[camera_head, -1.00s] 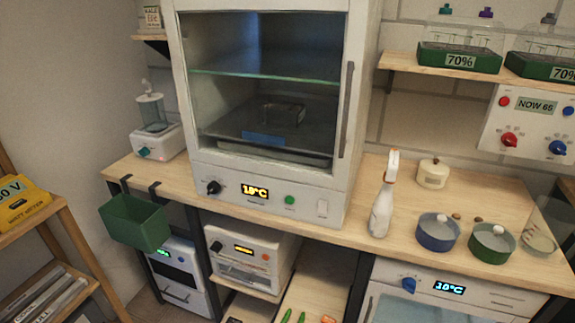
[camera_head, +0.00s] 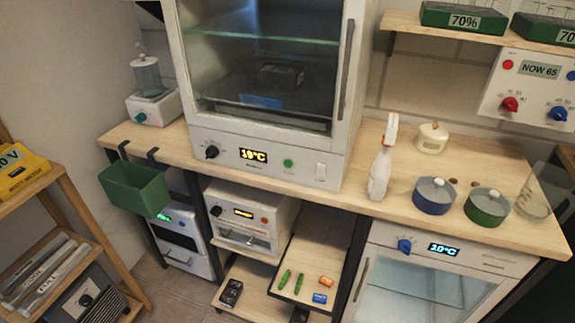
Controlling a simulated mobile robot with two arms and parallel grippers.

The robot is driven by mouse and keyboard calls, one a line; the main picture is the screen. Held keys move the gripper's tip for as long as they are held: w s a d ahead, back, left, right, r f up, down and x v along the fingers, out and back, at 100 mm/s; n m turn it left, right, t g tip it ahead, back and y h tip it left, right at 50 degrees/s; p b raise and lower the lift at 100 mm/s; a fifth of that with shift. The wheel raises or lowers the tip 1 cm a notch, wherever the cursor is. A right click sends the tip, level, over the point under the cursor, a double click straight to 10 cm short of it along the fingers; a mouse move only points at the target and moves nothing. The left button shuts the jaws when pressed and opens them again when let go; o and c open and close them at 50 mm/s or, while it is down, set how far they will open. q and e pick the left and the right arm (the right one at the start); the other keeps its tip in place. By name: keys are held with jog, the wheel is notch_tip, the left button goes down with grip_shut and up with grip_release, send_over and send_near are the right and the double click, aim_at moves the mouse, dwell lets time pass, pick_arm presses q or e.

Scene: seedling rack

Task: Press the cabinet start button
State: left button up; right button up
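The cabinet (camera_head: 181,70) stands on the wooden counter, with a glass front and a shelf inside. Its lower panel has a black knob (camera_head: 212,152), a lit display (camera_head: 254,156) reading about 19°C, a green button (camera_head: 288,163) and a white rocker switch (camera_head: 320,171). The green button looks like the start button, but its small label is too blurred to read. The cabinet door handle (camera_head: 346,88) runs down the right side. Neither of my grippers shows in view.
A white spray bottle (camera_head: 381,165), a blue pot (camera_head: 434,197) and a green pot (camera_head: 487,207) stand on the counter right of the cabinet. A green bin (camera_head: 134,190) hangs from the counter's front left edge. A wooden rack (camera_head: 75,208) stands at left.

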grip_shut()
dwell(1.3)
